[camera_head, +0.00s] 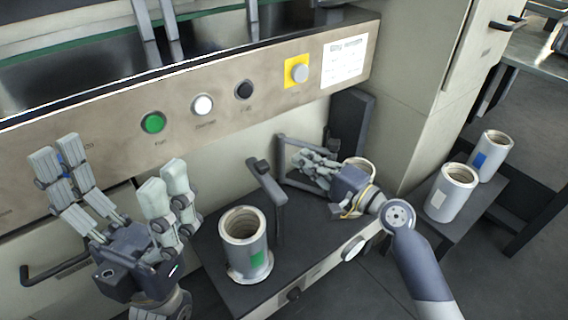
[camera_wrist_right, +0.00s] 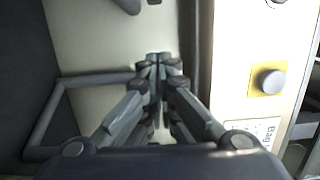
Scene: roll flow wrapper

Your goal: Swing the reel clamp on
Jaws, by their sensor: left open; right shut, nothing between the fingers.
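A dark bent bar, which looks like the reel clamp (camera_head: 283,166), stands out from the cream machine face behind the shelf. It also shows in the right wrist view (camera_wrist_right: 45,125), to the left of the fingers. A dark upright arm with a knob (camera_head: 268,185) stands beside it; I cannot tell whether it belongs to the clamp. My right gripper (camera_head: 300,160) is shut and empty, its fingers reaching in at the bar; contact is unclear. In the wrist view its fingertips (camera_wrist_right: 159,62) are together. My left gripper (camera_head: 110,190) is open and empty in front of the panel.
A reel with a green label (camera_head: 247,250) stands on the dark shelf (camera_head: 300,265). Two reels (camera_head: 451,192) (camera_head: 490,155) stand on a stand at right. The button panel (camera_head: 200,105) overhangs the shelf.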

